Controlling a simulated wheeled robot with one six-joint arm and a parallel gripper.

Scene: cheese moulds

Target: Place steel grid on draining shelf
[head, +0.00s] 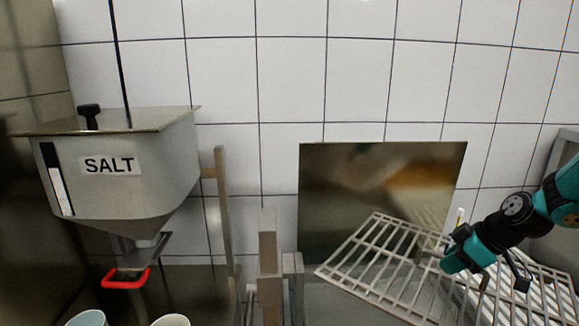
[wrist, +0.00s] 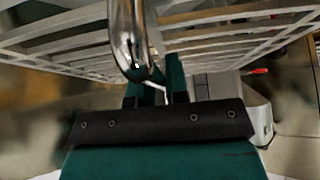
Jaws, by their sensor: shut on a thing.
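My gripper (head: 446,254) is shut on a pale steel grid (head: 375,252) near its right side. The grid is tilted, in front of the dark steel panel. In the wrist view the fingers (wrist: 156,80) meet at the bars of the grid (wrist: 225,18), and a shiny bent steel tube (wrist: 127,38) partly covers them. A second barred rack (head: 545,292) lies lower right, behind and below my gripper, partly hidden by the arm. I cannot tell whether it is the draining shelf or another grid.
A salt hopper (head: 135,190) with a red handle (head: 125,281) hangs at the left. A steel panel (head: 330,190) leans on the tiled wall. A post stand (head: 268,262) is left of the grid. Two cup rims (head: 170,320) show at the bottom edge.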

